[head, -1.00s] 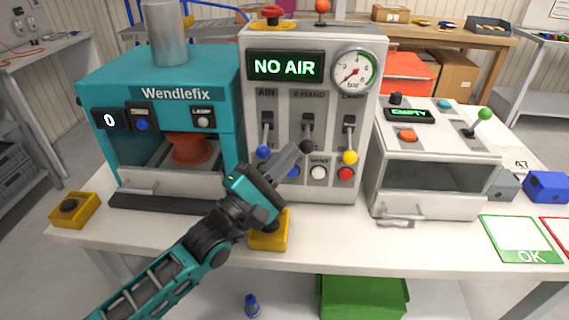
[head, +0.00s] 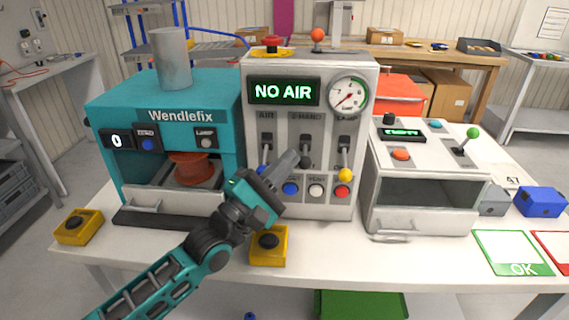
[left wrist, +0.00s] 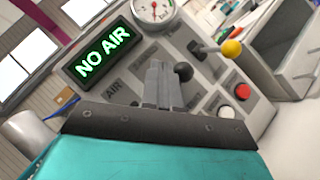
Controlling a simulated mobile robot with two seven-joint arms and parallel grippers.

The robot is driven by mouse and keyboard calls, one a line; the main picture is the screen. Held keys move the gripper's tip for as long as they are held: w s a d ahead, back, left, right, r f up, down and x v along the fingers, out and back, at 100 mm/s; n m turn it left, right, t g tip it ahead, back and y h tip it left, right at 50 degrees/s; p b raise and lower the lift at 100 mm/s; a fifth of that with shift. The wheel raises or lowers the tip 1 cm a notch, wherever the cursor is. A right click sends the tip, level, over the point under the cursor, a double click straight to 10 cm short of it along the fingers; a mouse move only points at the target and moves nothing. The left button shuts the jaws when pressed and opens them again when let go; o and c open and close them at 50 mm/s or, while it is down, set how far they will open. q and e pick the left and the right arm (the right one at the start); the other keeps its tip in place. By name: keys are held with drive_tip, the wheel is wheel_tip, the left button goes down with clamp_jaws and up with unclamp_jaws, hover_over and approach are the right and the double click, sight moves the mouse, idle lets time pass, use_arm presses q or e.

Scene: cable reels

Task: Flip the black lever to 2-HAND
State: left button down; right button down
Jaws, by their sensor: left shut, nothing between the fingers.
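The grey control panel (head: 300,206) has three levers under the labels AIR, 2-HAND and LAMP. The middle lever's black knob (head: 305,163) hangs low on its stem under 2-HAND; it also shows in the left wrist view (left wrist: 183,71). My left gripper (head: 293,156) is shut and empty, its fingertips close beside the black knob, on its left. In the left wrist view the fingers (left wrist: 158,82) overlap the lever area, and I cannot tell whether they touch the knob. The gripper partly hides the AIR lever's blue knob. My right gripper is out of view.
The yellow knob (head: 345,175) of the LAMP lever is to the right. Blue, white and red buttons (head: 316,191) sit below the levers. The teal Wendlefix press (head: 110,95) stands left, a grey tester (head: 430,222) right. A yellow button box (head: 269,246) is below my gripper.

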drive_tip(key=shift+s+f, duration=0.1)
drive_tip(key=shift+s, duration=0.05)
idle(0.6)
